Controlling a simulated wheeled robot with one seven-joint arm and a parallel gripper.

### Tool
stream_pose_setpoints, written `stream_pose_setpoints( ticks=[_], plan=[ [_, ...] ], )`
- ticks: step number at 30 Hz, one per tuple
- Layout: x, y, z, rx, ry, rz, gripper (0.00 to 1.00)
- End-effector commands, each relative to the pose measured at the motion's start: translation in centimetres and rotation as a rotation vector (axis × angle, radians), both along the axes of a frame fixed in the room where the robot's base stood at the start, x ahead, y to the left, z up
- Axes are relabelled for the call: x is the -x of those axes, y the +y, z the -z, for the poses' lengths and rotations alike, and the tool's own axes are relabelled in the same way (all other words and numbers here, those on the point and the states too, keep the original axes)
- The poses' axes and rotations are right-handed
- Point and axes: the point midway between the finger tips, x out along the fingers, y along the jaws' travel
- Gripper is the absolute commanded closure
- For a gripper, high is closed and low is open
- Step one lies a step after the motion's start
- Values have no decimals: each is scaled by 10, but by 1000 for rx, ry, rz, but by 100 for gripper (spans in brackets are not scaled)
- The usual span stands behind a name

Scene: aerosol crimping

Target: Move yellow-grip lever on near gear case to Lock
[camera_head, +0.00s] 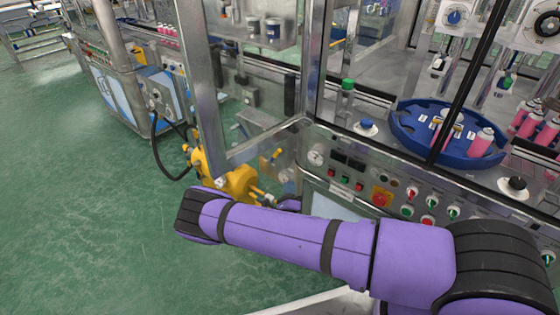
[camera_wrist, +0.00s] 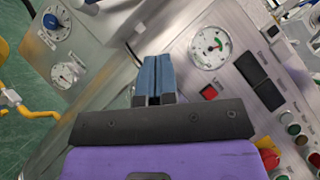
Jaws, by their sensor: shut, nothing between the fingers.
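My gripper (camera_wrist: 153,80) shows in the wrist view with its two blue fingers together and empty, in front of a metal panel. In the head view my purple arm hides it. A yellow gear case (camera_head: 238,182) stands low beside the machine frame in the head view, its lower part hidden by my arm. A short yellow rod-like part (camera_head: 257,190) sticks out on its right; I cannot tell whether it is the lever's grip. In the wrist view a curved yellow part (camera_wrist: 38,114) lies at the left edge, apart from the fingers. Lock markings are not legible.
A control panel with buttons (camera_head: 382,197) and a round gauge (camera_wrist: 210,46) lies right of the fingers. A blue dial (camera_wrist: 57,22) and a smaller gauge (camera_wrist: 68,72) are at left. A metal post (camera_head: 208,90) stands above the gear case. Green floor (camera_head: 80,220) is free at left.

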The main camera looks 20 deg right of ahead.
Motion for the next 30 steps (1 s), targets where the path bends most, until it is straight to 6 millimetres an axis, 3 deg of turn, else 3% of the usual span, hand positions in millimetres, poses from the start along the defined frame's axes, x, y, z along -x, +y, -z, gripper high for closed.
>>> stream_pose_setpoints(
  ticks=[4, 11, 28, 30],
  plan=[
    [5, 4, 21, 66, 34, -64, 100],
    [0, 5, 26, 91, 47, -90, 100],
    [-89, -16, -9, 89, 46, -86, 100],
    [-96, -7, -15, 86, 45, -90, 100]
  ],
)
